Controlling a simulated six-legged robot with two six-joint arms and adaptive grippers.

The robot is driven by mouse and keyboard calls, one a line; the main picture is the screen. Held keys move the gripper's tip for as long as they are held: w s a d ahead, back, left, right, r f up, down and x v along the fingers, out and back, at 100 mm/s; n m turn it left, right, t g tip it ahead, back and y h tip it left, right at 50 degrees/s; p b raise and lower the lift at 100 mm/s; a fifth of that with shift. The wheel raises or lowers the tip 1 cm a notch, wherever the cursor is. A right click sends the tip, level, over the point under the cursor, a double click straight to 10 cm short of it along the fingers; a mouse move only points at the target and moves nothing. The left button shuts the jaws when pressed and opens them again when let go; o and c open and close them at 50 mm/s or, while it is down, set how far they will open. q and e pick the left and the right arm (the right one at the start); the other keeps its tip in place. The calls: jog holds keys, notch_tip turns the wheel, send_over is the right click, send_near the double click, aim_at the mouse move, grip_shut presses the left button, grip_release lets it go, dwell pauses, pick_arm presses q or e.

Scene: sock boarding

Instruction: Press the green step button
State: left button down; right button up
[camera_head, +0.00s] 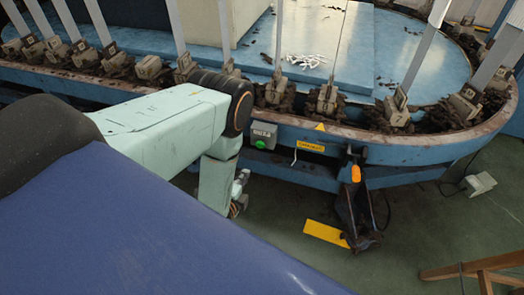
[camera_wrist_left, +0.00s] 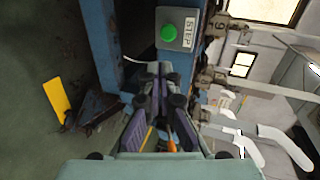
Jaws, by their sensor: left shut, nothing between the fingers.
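The green step button (camera_head: 261,144) sits on a small grey box (camera_head: 263,131) on the blue side of the oval machine. In the left wrist view the green button (camera_wrist_left: 168,33) is round, beside a label reading STEP (camera_wrist_left: 188,32). My left gripper (camera_head: 241,184) is below and slightly left of the box in the head view, partly hidden by my arm. In the left wrist view my left gripper (camera_wrist_left: 160,68) has its fingers together and empty, with the button beyond the tips; I see no contact. My right gripper is not in view.
The blue oval machine (camera_head: 350,130) carries several upright pale boards around its rim. A dark pedal-like part with an orange piece (camera_head: 356,174) hangs right of the box, near a yellow floor plate (camera_head: 325,234). A wooden frame (camera_head: 480,267) stands at lower right.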

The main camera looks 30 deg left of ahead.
aim_at(260, 146)
pick_arm(q)
jog(key=shift+s+a+m, duration=0.1)
jog(key=shift+m, duration=0.2)
jog(key=b+x, duration=0.1)
jog(key=x, duration=0.3)
jog(key=b+x, duration=0.2)
jog(key=x, duration=0.2)
jog(key=b+x, duration=0.2)
jog(key=x, duration=0.3)
jog(key=shift+a+r, duration=0.1)
jog(key=shift+r, duration=0.25)
jog(key=shift+w+a+r+b, duration=0.1)
jog(key=shift+w+b, duration=0.25)
jog(key=shift+w, duration=0.25)
